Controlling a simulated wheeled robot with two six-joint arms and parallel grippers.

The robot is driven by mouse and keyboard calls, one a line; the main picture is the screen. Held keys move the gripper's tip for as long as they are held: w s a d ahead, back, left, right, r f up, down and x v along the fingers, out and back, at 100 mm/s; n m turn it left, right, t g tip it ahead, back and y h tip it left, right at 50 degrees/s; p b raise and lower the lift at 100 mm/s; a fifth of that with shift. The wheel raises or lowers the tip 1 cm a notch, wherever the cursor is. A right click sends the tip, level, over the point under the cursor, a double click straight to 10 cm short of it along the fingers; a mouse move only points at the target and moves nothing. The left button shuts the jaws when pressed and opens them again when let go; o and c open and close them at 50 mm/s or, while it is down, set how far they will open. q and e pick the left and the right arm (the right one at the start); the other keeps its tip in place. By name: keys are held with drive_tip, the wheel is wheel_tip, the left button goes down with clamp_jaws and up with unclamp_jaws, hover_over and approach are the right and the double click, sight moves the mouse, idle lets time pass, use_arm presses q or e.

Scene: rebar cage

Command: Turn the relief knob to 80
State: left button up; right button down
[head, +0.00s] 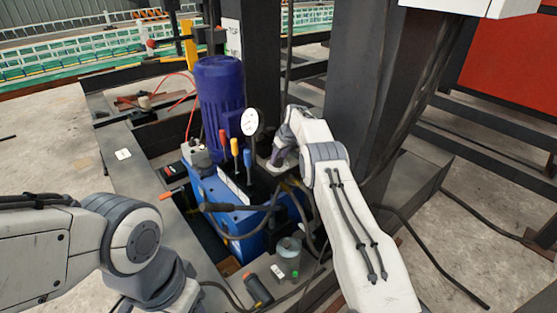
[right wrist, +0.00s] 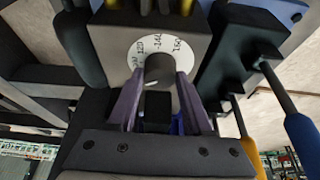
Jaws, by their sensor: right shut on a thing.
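The relief knob (right wrist: 158,68) is a dark round knob on a white dial plate (right wrist: 133,58) with black numbers, some near 140 at the top. A small light mark shows on the knob's lower edge; I cannot read its value. My right gripper (right wrist: 158,88) is shut on the knob, with one purple-grey finger on each side.
A pressure gauge (head: 250,122) and red, yellow (head: 234,147) and blue (head: 247,157) levers stand left of my right wrist. A tall blue motor (head: 220,95) rises behind them. A dark steel column (head: 365,90) stands close on the right. Black hoses run around the unit.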

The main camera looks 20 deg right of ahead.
idle(0.4)
drive_tip(key=shift+c, duration=1.6)
unclamp_jaws()
drive_tip(key=shift+a, duration=0.1)
drive_tip(key=shift+r, duration=0.1)
drive_tip(key=shift+s+r, duration=0.1)
drive_tip(key=shift+r, duration=0.35)
drive_tip(key=p+v, duration=0.1)
drive_tip(key=v, duration=0.8)
drive_tip(key=shift+r, duration=0.15)
